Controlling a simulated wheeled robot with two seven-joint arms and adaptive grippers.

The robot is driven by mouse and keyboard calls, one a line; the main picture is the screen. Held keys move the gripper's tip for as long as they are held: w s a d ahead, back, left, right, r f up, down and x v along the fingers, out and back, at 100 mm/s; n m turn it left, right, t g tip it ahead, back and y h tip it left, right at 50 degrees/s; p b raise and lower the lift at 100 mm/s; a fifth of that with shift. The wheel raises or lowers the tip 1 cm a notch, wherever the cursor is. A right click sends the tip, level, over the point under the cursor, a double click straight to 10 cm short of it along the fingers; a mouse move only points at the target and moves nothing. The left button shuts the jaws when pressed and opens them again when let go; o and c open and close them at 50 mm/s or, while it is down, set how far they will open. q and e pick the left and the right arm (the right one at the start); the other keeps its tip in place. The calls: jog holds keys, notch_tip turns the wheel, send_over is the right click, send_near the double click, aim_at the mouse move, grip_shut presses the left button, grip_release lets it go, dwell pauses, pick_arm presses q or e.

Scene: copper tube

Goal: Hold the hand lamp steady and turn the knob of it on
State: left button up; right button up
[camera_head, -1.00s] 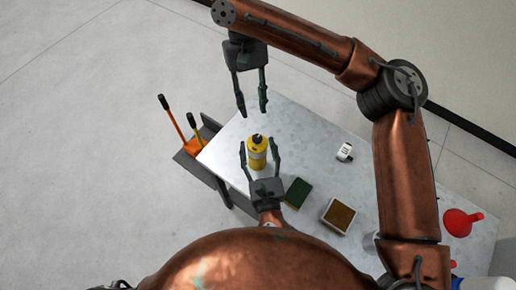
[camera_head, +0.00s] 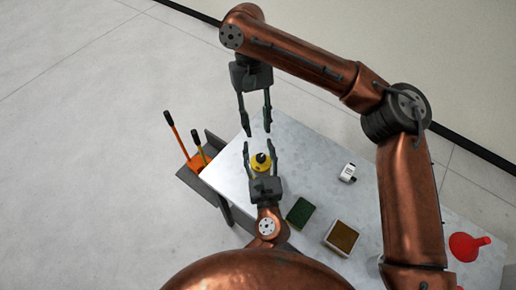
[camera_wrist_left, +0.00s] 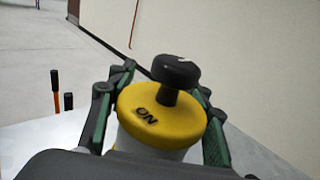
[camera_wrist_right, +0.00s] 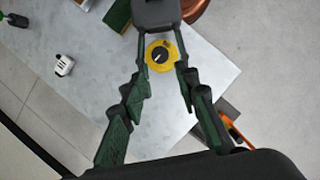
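The hand lamp (camera_head: 260,164) stands near the left end of the table. It has a yellow top marked "ON" and a black knob (camera_wrist_left: 174,72), with a pale body below. My left gripper (camera_head: 261,147) has one finger on each side of the lamp, close against it, and appears shut on it. My left palm hides the lamp's lower part in the head view. My right gripper (camera_head: 257,131) is open and empty, pointing down beyond the lamp. In the right wrist view the lamp (camera_wrist_right: 161,66) shows between its fingertips, apart from them.
Orange-handled tools (camera_head: 196,161) sit in a grey holder at the table's left end. My right arm spans over the table.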

pick_arm(q)
grip_shut()
pick_arm(e)
jog(key=shift+o, duration=1.4)
jog(key=w+f+m+t+y, duration=0.1)
jog(key=w+f+t+y, duration=0.1)
jog(key=w+f, duration=0.3)
jog(key=w, duration=0.3)
jog(key=shift+w+a+m+t+y, duration=0.3)
jog(key=shift+a+m+y, duration=0.1)
jog(key=w+d+f+t+y, duration=0.2)
jog(key=w+t, duration=0.2)
jog(key=w, duration=0.5)
jog(key=w+d+f+t+y, duration=0.1)
jog(key=w+d+t+y, duration=0.15)
jog(key=w, duration=0.55)
jog(key=n+g+y, duration=0.8)
jog(key=n+y, duration=0.4)
jog(key=n, duration=0.6)
send_near(266, 159)
jog(key=a, duration=0.3)
jog(key=s+a, duration=0.1)
jog(key=a, duration=0.7)
jog(key=shift+s+a+r, duration=0.15)
jog(key=shift+s+r, duration=0.05)
jog(key=shift+s, duration=0.15)
